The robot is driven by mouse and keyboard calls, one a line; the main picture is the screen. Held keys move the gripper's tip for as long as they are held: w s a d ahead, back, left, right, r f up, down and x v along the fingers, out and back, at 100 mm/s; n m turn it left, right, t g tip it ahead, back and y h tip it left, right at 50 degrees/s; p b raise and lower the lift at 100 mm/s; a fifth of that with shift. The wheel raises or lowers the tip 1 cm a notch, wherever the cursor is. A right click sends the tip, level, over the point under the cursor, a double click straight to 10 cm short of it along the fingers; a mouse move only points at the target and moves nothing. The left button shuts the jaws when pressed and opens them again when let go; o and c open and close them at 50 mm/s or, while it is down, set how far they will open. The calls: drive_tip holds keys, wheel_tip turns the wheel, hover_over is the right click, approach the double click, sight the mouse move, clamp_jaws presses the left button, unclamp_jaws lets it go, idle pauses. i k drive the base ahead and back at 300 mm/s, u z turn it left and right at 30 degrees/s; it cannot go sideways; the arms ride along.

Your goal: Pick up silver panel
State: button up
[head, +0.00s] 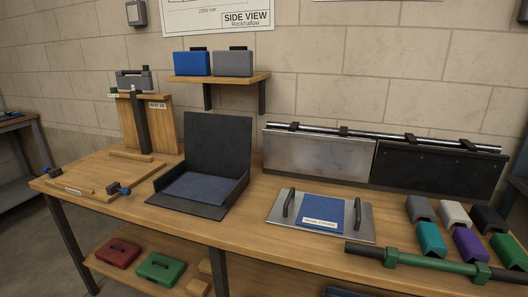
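A silver panel (316,158) stands upright at the back of the workbench, under a horizontal metal tube (360,134) with dark clamps. A black panel (437,172) stands right beside it, to its right. A second silver piece, a flat plate (352,234) with two dark handles, lies on the bench in front of the upright silver panel. A blue labelled sheet (322,209) rests on it between the handles; the label is too small to read surely. My gripper is not in view.
An open dark case (217,140) stands left of the flat plate. A green bar (430,262) with dark ends and several coloured blocks (468,244) are at the right. A wall shelf (219,77) holds a blue box and a grey box. Bare wood shows between case and plate.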

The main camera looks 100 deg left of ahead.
sight(343, 157)
drive_tip(key=u, duration=2.8)
drive_tip(key=i, duration=1.05)
drive_tip(key=z, duration=0.45)
